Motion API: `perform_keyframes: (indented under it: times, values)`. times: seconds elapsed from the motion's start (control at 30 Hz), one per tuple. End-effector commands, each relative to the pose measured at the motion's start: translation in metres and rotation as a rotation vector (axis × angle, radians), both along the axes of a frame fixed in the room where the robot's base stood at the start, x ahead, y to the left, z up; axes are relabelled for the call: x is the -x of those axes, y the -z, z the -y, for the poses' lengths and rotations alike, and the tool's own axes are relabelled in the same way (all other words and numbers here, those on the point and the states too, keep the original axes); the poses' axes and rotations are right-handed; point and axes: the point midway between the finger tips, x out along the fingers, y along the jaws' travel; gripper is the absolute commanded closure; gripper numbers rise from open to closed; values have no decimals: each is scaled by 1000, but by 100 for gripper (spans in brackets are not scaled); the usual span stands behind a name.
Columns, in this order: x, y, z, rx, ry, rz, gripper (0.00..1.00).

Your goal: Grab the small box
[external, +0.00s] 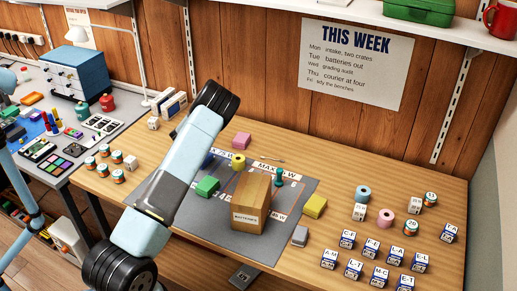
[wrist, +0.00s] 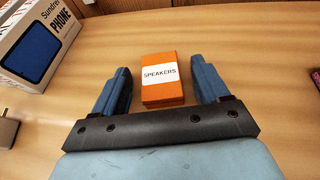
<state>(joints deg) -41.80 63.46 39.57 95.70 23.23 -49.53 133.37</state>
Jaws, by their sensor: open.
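A small orange box (wrist: 163,92) with a white label reading SPEAKERS lies on the wooden table in the wrist view. My gripper (wrist: 160,66) is open, with one blue finger to the left of the box and one to the right. Bare table shows between each finger and the box, so neither seems to touch it. In the external view my arm crosses the left part of the table. The gripper and the orange box cannot be made out there, likely behind the arm.
A white PHONE box (wrist: 42,42) stands left of the gripper. A brown BATTERIES carton (external: 250,203) stands on the grey mat (external: 300,190) among coloured blocks. Several small labelled boxes and rolls fill the table's right side. Table right of the orange box is mostly clear.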

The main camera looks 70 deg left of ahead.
Motion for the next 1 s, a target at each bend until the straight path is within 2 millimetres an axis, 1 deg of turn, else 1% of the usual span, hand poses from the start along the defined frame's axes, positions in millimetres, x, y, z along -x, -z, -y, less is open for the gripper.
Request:
perform_keyframes:
  times: [0.17,0.73,1.0]
  values:
    - [0,0,0,0,0,0,26]
    - [0,0,1,0,1,0,80]
    - [0,-2,1,0,1,0,81]
